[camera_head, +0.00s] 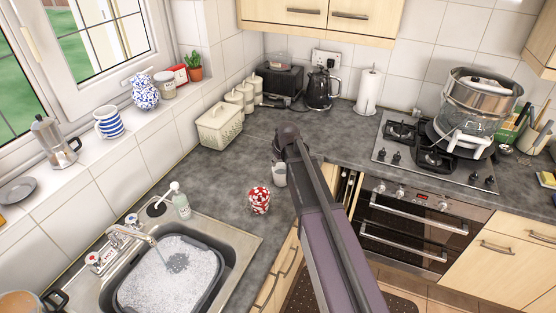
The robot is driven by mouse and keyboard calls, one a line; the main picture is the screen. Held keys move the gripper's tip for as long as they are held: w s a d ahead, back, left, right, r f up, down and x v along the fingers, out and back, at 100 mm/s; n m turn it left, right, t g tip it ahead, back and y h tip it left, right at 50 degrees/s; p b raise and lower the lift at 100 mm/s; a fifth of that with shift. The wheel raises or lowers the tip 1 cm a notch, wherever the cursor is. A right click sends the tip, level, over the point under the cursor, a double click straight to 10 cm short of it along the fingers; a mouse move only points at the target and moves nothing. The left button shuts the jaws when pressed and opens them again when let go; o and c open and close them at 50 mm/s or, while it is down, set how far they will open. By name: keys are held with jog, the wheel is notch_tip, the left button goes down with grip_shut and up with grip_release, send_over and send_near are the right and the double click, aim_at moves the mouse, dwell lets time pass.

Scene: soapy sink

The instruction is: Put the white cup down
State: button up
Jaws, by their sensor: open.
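The white cup (279,175) stands upright on the grey worktop (222,178), just left of my arm. My gripper (278,155) is at the far end of my arm, open, right above or behind the cup's rim. My arm's end hides most of the gripper, so I cannot tell whether its fingers touch the cup.
A red and white patterned cup (259,200) stands nearby, towards the sink. The sink (245,243) holds a grey basin of suds (170,280). A soap bottle (180,203), cream bin (220,124), kettle (319,90) and hob (390,155) surround the worktop. Its middle is clear.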

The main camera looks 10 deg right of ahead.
dwell(0.7)
jog(key=s+d+f+m+g, duration=0.1)
jog(key=s+m+g, duration=0.3)
jog(key=s, duration=2.2)
jog(key=shift+d+f+m+g+h, duration=0.2)
jog(key=shift+d+m+g+h, duration=0.15)
jog(key=shift+d+m, duration=0.3)
jog(key=shift+a+f, duration=0.1)
notch_tip(320, 180, down, 4)
jog(key=b, duration=0.4)
